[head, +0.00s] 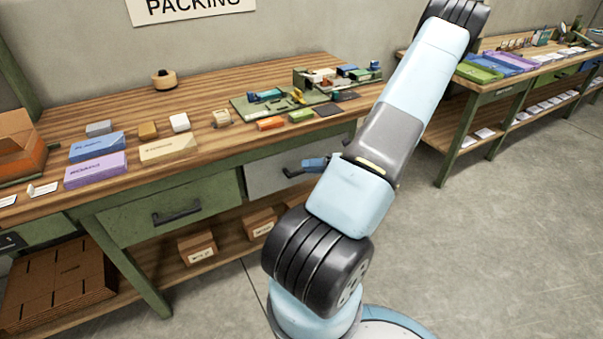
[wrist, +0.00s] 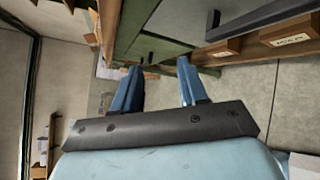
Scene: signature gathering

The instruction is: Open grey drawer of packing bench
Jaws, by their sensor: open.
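The grey drawer (head: 266,178) is set in the front of the packing bench (head: 200,170), to the right of the green drawer (head: 170,208). Its front looks shut, flush with the bench, and my arm hides its right part. A dark handle (head: 292,172) shows on it, partly covered. My gripper (head: 312,163) is just in front of that handle in the head view; whether it touches is unclear.
Boxes and small parts lie on the benchtop above the drawers. Cartons (head: 197,246) stand on the lower shelf. A second bench (head: 480,100) with trays is at the right. The floor (head: 510,220) in front of it is clear.

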